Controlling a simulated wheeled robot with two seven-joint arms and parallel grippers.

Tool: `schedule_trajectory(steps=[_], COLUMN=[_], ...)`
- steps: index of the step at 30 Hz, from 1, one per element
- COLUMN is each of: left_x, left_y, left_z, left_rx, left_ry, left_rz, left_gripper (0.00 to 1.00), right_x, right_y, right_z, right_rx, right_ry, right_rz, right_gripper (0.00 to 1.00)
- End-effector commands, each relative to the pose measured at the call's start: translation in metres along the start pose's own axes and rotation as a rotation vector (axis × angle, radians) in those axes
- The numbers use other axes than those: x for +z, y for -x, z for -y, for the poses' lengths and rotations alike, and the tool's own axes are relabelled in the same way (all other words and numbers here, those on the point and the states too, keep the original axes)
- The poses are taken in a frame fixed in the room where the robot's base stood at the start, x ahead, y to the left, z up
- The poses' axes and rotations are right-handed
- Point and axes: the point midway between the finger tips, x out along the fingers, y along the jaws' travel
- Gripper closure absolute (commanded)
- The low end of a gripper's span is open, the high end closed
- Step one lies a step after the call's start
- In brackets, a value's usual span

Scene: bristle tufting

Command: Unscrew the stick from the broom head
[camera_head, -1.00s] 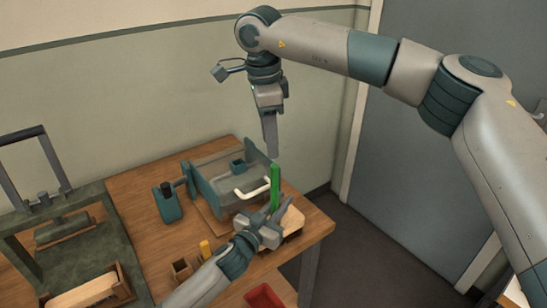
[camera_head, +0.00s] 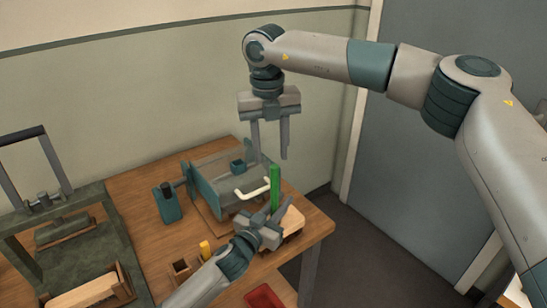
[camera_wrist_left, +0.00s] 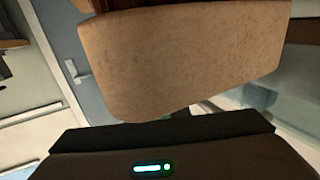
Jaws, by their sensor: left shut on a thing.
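The broom head (camera_head: 292,223) is a pale wooden block near the table's front right corner. It fills much of the left wrist view (camera_wrist_left: 185,60), with a strip of dark bristles at the top edge. The green stick (camera_head: 275,185) stands upright at the broom head; its lower end is hidden behind my left gripper (camera_head: 274,212). My left gripper is shut on the broom head, fingers partly overlapping it in the head view. My right gripper (camera_head: 270,152) points down above the stick's top, with its two fingers apart and nothing between them.
A grey-teal machine with a white handle (camera_head: 253,190) stands just behind the stick. A teal bottle-like item (camera_head: 167,204), a small wooden box (camera_head: 180,269) and a yellow piece (camera_head: 205,248) are to the left. A red bin (camera_head: 264,297) is below the table edge.

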Motion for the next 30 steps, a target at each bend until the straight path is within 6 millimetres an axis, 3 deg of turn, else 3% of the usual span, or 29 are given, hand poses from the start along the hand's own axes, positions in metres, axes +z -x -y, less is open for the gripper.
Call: schedule_trajectory(steps=[21,30], left_x=[0.001,0.001], left_y=[0.000,0.000], left_z=[0.000,0.000], left_rx=[0.000,0.000], left_ry=[0.000,0.000], left_rz=[0.001,0.001], left_gripper=[1.00,1.00], right_x=[0.004,0.005], right_y=[-0.023,-0.029], right_z=[0.005,0.006], right_rx=[0.013,0.010], right_ry=[-1.115,-1.464], right_rz=[-0.038,-0.054], right_gripper=[0.62,0.62])
